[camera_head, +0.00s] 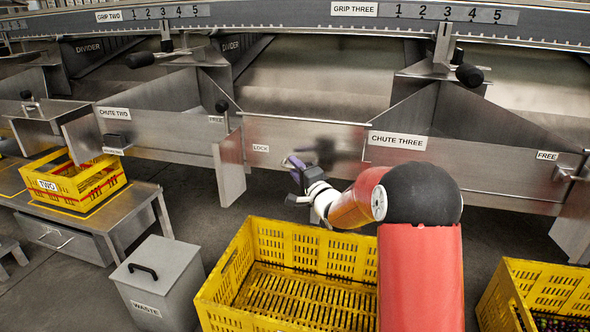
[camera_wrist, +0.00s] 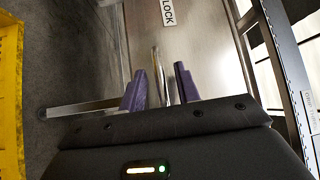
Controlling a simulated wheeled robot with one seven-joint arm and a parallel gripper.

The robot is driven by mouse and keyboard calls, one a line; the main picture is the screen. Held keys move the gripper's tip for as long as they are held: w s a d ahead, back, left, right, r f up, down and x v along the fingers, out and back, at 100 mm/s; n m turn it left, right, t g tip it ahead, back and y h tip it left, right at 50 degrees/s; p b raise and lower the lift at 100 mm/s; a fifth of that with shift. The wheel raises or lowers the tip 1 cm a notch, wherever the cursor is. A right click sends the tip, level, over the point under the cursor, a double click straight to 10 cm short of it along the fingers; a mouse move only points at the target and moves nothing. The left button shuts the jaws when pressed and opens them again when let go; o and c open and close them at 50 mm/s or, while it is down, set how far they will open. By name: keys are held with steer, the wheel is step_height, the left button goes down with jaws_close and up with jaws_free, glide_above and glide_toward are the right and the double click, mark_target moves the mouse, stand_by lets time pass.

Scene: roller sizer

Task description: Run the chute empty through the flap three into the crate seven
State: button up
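Chute three (camera_head: 480,125) is a steel trough with a front panel, labelled LOCK at its left end and FREE at its right. My gripper (camera_head: 296,168) is in front of the panel's left part, just right of the LOCK label. In the wrist view, my gripper's two purple fingers (camera_wrist: 160,88) stand apart with a thin upright metal bar (camera_wrist: 160,75) between them; whether they touch it I cannot tell. The LOCK label (camera_wrist: 168,12) is beyond. A yellow crate (camera_head: 310,232) below looks empty; its number is not visible. My arm hides part of it.
Another yellow crate (camera_head: 555,272) at right holds small dark fruit. A grey waste bin (camera_head: 160,285) stands left of the near crate. A yellow crate marked TWO (camera_head: 80,190) sits on a bench at left. Black-knobbed levers (camera_head: 469,75) project above the chutes.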

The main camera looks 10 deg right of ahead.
steer(key=shift+w+a+r, duration=0.1)
steer(key=shift+w+a, duration=0.05)
steer(key=shift+w, duration=0.25)
jaws_close()
